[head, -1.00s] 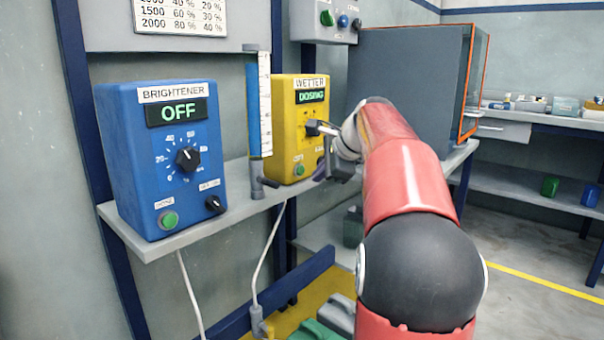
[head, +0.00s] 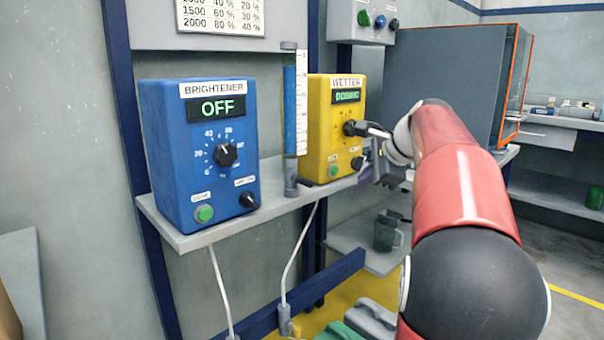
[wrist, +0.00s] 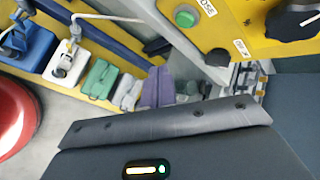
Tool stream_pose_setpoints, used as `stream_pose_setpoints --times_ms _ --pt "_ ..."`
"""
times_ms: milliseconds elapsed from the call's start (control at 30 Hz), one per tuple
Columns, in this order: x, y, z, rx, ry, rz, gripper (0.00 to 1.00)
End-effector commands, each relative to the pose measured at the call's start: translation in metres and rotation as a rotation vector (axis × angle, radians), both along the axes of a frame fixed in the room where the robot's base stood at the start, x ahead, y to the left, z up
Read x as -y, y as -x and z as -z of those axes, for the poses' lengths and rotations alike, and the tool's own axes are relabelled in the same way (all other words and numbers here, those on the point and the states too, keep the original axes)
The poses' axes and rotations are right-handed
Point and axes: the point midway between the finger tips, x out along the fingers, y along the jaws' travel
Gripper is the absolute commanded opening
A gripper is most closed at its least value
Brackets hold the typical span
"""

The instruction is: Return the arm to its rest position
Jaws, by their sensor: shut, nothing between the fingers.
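My arm reaches from the lower right of the head view toward the yellow wetter box. My gripper (head: 374,131) is shut and empty, beside the box's right front, close to its black knob (head: 350,128). I cannot tell whether it touches the knob. The wetter box (head: 318,115) has a lit green display that appears to read DOSING. In the wrist view, the wetter's knob (wrist: 294,18) and green button (wrist: 185,16) show at the upper right. The dark gripper body fills the lower part of that view.
The blue brightener box (head: 160,140), display OFF, stands on the same grey shelf (head: 215,232). A blue-filled gauge tube (head: 290,110) stands between the boxes. A large grey cabinet (head: 440,80) is behind my arm. Coloured containers (wrist: 100,78) stand below on a yellow surface.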

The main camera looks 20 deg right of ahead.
Motion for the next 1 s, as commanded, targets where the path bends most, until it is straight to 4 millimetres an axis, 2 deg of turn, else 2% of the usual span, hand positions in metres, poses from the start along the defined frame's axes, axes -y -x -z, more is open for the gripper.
stream_pose_setpoints --times_ms 133,200,267,367,500,600,700,800,900,1000 --pt "-0.001 0.000 0.000 -0.001 0.003 -0.003 0.00" --pt "-0.010 0.001 0.000 -0.007 0.021 -0.024 0.00" --pt "-0.027 0.004 0.002 -0.018 0.060 -0.068 0.00" --pt "-0.072 0.018 0.009 -0.050 0.181 -0.201 0.00" --pt "-0.148 0.060 0.031 -0.100 0.421 -0.480 0.00" --pt "-0.192 0.098 0.053 -0.123 0.598 -0.697 0.00" --pt "-0.225 0.141 0.079 -0.133 0.773 -0.921 0.00" --pt "-0.248 0.182 0.108 -0.132 0.935 -1.138 0.00" --pt "-0.260 0.215 0.135 -0.121 1.067 -1.320 0.00" --pt "-0.266 0.237 0.155 -0.109 1.160 -1.452 0.00"
